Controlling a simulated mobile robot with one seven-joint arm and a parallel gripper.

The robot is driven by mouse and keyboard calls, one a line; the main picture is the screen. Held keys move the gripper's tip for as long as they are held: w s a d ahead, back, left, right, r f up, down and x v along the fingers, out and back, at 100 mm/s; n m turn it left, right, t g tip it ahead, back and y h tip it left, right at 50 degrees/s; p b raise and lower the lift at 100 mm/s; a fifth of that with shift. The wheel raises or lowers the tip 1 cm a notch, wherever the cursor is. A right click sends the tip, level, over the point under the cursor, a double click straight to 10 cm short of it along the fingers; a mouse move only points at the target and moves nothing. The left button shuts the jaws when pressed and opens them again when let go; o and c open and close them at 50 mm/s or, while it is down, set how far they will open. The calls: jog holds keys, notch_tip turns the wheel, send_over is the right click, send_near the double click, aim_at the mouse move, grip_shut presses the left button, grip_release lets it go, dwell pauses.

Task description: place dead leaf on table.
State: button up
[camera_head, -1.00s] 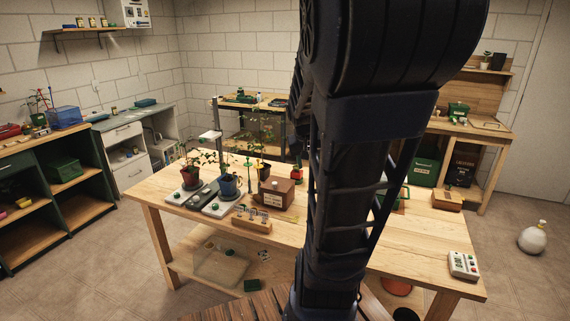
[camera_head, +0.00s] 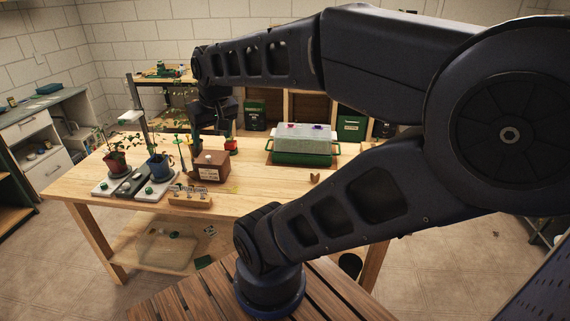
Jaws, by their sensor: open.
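My gripper (camera_head: 214,122) hangs over the back part of the wooden table (camera_head: 262,183), above and behind a brown box. It is open; its fingertips are dark and small, and I see nothing held. I cannot clearly pick out a dead leaf. A small brown folded piece (camera_head: 314,179) lies on the table right of centre; I cannot tell if it is a leaf. A plant in a red pot (camera_head: 119,164) and one in a blue pot (camera_head: 159,166) stand at the table's left.
A brown box (camera_head: 208,168) and a small wooden label rack (camera_head: 189,199) stand near the potted plants. A green tray with a clear cover (camera_head: 303,144) stands at the back right. The table's middle front is clear. My arm hides the table's right side.

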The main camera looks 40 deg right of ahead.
jog(key=w+d+f+n+g+h, duration=0.1)
jog(key=w+d+f+n+g, duration=0.15)
jog(key=w+d, duration=0.75)
jog(key=n+g+y, duration=0.1)
jog(key=n+g, duration=0.1)
jog(key=n, duration=0.5)
send_over(315, 177)
notch_tip(315, 177, down, 26)
jog(key=shift+m, duration=0.25)
jog(key=f, duration=0.4)
jog(key=shift+s+f, duration=0.15)
jog(key=shift+s, duration=0.1)
jog(key=shift+w+f, duration=0.15)
jog(key=shift+f, duration=1.4)
jog(key=shift+w+f, duration=0.1)
jog(key=shift+f, duration=1.45)
jog(key=c, duration=1.1)
